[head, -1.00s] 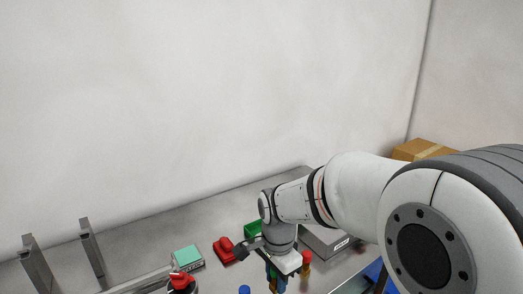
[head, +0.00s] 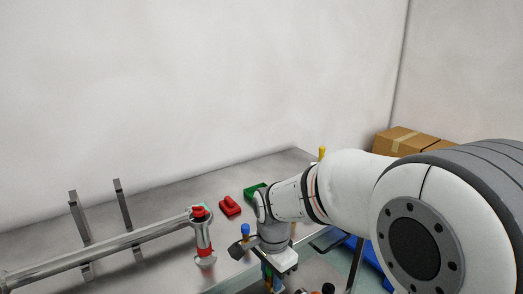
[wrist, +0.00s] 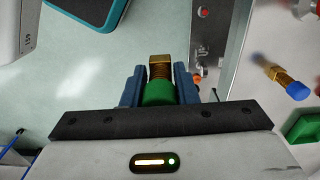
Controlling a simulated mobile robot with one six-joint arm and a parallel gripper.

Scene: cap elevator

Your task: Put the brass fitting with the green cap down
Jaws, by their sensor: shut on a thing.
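In the wrist view, the brass fitting (wrist: 159,68) with its green cap (wrist: 159,93) sits between the two blue fingers of my gripper (wrist: 159,86). The gripper is shut on it, with the green cap nearer the wrist and the brass end pointing away. A pale greenish surface lies below; I cannot tell how far below. In the head view my gripper (head: 273,277) is near the bottom centre, by the front edge of the metal table (head: 150,182). The held fitting is not clearly seen there.
A teal-edged object (wrist: 90,12) is at the wrist view's upper left.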

